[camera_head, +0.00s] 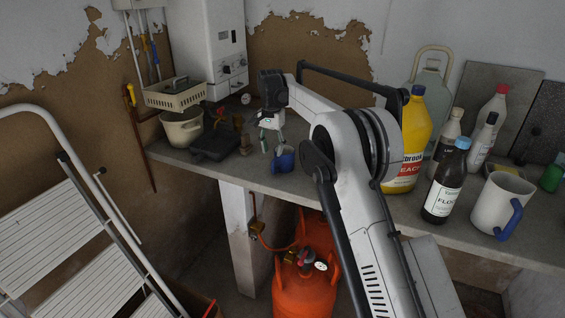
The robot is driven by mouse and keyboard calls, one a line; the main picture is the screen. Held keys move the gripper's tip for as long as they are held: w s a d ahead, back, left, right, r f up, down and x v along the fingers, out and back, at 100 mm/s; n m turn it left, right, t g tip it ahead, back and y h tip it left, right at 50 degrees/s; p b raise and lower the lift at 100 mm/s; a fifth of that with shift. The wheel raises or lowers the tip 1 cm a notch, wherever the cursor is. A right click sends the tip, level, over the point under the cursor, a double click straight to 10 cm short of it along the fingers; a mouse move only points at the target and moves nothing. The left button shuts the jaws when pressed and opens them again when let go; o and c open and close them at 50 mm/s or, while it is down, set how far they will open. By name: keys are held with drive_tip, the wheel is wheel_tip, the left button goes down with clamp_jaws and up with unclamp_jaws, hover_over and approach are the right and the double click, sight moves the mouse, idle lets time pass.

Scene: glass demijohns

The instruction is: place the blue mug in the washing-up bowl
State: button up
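A small blue mug (284,161) stands on the grey worktop, left of my arm's big joint. My gripper (272,148) points down just above and to the left of the mug, with its fingertips close to the mug's rim. Whether they touch it, or how far apart the fingers are, is too small to tell. A cream bowl (181,131), which looks like the washing-up bowl, sits at the worktop's left end, below a cream basket. Its inside is mostly hidden.
A black box-like item (214,143) and small brass fittings (242,137) lie between bowl and mug. A cream basket (177,97) hangs over the bowl. Several bottles, including a yellow one (413,135), and a white jug (499,203) stand at right. An orange gas cylinder (303,285) is below.

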sight(273, 172)
wheel_tip(273, 172, down, 10)
drive_tip(key=shift+w+f+p, duration=0.1)
drive_tip(key=shift+p, duration=0.55)
drive_tip(key=shift+c, duration=0.5)
clamp_jaws()
